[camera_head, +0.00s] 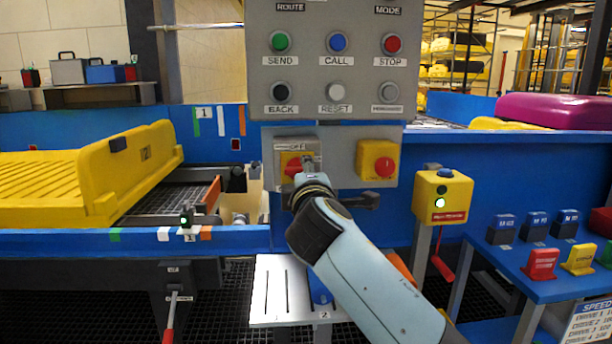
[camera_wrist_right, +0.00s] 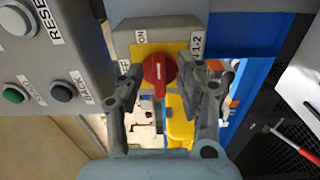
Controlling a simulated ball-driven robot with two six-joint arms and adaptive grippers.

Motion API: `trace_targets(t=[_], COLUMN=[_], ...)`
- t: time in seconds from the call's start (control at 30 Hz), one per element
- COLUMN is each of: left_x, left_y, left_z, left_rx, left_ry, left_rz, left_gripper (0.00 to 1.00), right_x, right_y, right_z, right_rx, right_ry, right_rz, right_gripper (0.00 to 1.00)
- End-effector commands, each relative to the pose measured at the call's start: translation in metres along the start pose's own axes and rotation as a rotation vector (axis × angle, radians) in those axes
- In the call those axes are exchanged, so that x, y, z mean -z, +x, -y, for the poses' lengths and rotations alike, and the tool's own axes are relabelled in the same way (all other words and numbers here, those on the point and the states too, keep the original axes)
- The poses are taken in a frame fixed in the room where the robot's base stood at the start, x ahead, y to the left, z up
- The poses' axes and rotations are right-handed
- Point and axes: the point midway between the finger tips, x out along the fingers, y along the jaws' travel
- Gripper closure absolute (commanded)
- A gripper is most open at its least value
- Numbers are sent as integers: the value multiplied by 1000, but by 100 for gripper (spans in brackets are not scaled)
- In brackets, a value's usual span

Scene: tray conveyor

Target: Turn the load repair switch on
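A rotary switch with a red knob on a yellow plate (camera_head: 284,158) is set in a grey box on the blue wall, below the button panel. Part of a label reading OFF shows above it. In the right wrist view the red knob (camera_wrist_right: 157,73) stands upright in the picture. My right gripper (camera_head: 306,165) is in front of the switch and covers part of it. In the right wrist view its two fingers (camera_wrist_right: 160,78) are spread, one each side of the knob, with small gaps showing. I cannot read a load repair label. My left gripper is not in view.
A red push button (camera_head: 384,167) sits on a yellow plate right of the switch. The button panel (camera_head: 310,80) is just above. A yellow tray (camera_head: 105,190) lies on the conveyor at left.

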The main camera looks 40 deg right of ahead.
Motion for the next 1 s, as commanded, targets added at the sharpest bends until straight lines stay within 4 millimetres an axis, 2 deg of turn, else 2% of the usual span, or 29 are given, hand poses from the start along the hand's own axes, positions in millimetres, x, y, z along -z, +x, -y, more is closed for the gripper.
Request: trace_targets(t=[0.2, 0.4, 1.0], left_x=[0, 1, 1], left_y=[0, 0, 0], left_z=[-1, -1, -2], left_rx=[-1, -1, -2], left_ry=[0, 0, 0], left_rz=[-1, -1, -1], left_gripper=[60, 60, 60], right_x=[0, 0, -1], right_y=[-39, -64, -68], right_z=[2, 1, 2], right_rx=[4, 3, 4], right_ry=[3, 2, 2], right_rz=[0, 1, 2], right_gripper=[63, 63, 63])
